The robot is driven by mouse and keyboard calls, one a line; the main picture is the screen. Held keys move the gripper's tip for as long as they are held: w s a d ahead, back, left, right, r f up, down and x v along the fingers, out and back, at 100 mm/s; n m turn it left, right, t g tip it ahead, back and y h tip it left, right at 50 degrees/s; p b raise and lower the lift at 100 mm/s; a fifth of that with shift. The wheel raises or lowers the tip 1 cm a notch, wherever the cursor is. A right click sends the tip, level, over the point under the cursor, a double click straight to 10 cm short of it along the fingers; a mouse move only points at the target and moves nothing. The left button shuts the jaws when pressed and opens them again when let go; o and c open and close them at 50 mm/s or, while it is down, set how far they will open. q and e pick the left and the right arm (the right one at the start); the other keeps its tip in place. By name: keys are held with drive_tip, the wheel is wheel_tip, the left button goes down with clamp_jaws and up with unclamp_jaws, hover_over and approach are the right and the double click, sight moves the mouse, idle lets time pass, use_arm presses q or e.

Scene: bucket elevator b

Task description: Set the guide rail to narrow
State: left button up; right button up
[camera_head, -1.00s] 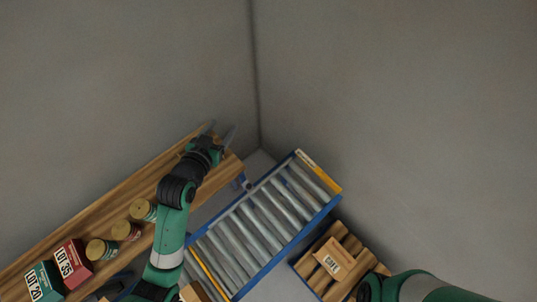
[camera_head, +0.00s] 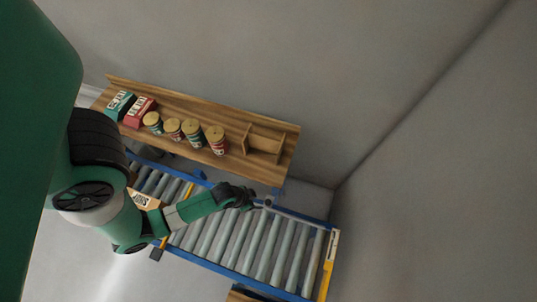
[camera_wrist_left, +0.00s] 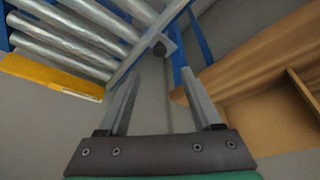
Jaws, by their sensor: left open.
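A roller conveyor (camera_head: 245,240) with blue side frames runs across the lower middle of the head view. A thin grey rail (camera_head: 300,216) lies along its far side; I take it for the guide rail. My left gripper (camera_head: 262,202) is at the left end of this rail, and touching cannot be told there. In the left wrist view, the left gripper (camera_wrist_left: 165,100) has its two fingers wide apart with nothing between the tips. My right gripper is out of view.
A wooden shelf (camera_head: 180,106) behind the conveyor carries several cans (camera_head: 193,133), a green box (camera_head: 119,106), a red box (camera_head: 139,112) and a wooden divider (camera_head: 265,141). A labelled carton (camera_head: 141,201) is near my left arm. Yellow strips mark the conveyor's right end (camera_head: 329,262).

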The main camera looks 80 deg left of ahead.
sight(268, 202)
use_arm(q)
drive_tip(key=b+x, duration=0.5)
drive_tip(key=x, duration=0.5)
drive_tip(key=shift+w+f, duration=0.15)
drive_tip(key=shift+w, duration=0.05)
drive_tip(key=shift+w+a+f+b, duration=0.15)
drive_tip(key=shift+w+f+b, duration=0.15)
drive_tip(key=shift+f, duration=0.2)
drive_tip(key=shift+c, duration=0.3)
drive_tip(key=shift+s, duration=0.1)
clamp_jaws()
